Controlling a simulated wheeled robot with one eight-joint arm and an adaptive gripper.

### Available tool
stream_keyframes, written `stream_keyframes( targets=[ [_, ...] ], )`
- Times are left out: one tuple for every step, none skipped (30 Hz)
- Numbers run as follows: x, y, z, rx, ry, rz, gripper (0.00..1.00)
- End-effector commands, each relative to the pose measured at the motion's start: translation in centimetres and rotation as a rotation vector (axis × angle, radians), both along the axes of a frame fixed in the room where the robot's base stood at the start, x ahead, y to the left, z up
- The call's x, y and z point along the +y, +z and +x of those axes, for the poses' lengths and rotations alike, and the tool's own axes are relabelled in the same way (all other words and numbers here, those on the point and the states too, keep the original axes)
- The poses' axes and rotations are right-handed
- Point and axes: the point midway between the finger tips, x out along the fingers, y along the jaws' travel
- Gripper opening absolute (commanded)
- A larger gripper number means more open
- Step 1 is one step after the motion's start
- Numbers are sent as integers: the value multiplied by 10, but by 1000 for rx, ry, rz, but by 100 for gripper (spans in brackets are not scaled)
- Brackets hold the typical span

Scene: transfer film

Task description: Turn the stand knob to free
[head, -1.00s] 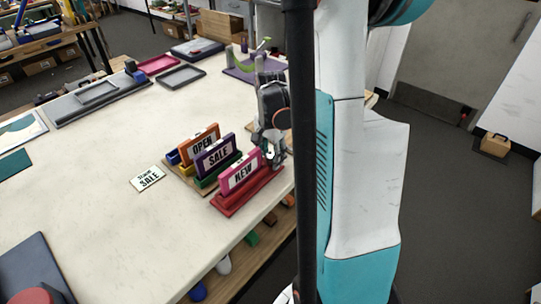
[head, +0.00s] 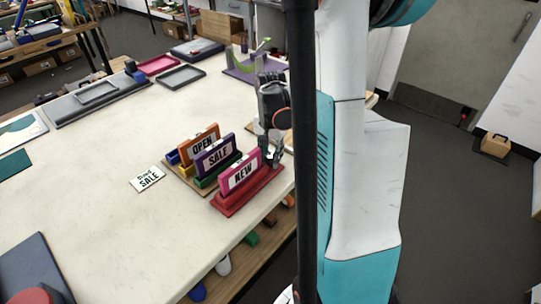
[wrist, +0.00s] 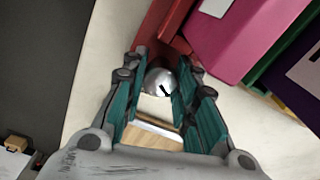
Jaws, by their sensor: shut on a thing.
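The red stand (head: 232,203) holds an upright pink-framed NEW sign (head: 240,174) near the table's right edge. In the wrist view the red stand (wrist: 160,40) runs up from the knob, with the pink sign (wrist: 222,45) beside it. The silver round knob (wrist: 158,80), with a short black mark on its face, is at the stand's near end. My gripper (wrist: 160,90) is shut on the knob, a teal-padded finger on each side. In the head view my gripper (head: 271,150) is at the stand's far right end; the knob is hidden there.
Purple SALE (head: 217,157) and orange OPEN (head: 200,141) signs stand close to the left of the red stand. A loose SALE card (head: 147,179) lies on the table. Grey (head: 181,77) and pink (head: 156,65) trays lie farther back.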

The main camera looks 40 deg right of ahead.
Motion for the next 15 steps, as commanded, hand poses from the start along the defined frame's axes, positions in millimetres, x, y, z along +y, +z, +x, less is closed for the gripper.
stream_keyframes(
  targets=[
    [0, 0, 0, 0, 0, 0, 3],
    [0, 0, 0, 0, 0, 0, 31],
    [0, 0, 0, 0, -1, 0, 41],
    [0, 0, 0, 0, -1, 0, 47],
    [0, 0, 0, 0, -1, 0, 47],
    [0, 0, 0, 0, -1, 0, 47],
    [0, 0, 0, 0, -1, 0, 47],
    [0, 0, 0, 0, -1, 0, 47],
    [0, 0, 0, 0, -1, 0, 47],
    [0, 0, 0, 0, -1, 0, 47],
    [0, 0, 0, 0, -1, 0, 47],
    [0, 0, 0, 0, -1, 0, 47],
    [0, 0, 0, 0, -1, 0, 47],
    [0, 0, 0, 0, -1, 0, 47],
    [0, 1, 0, 0, -1, 0, 47]
  ],
)
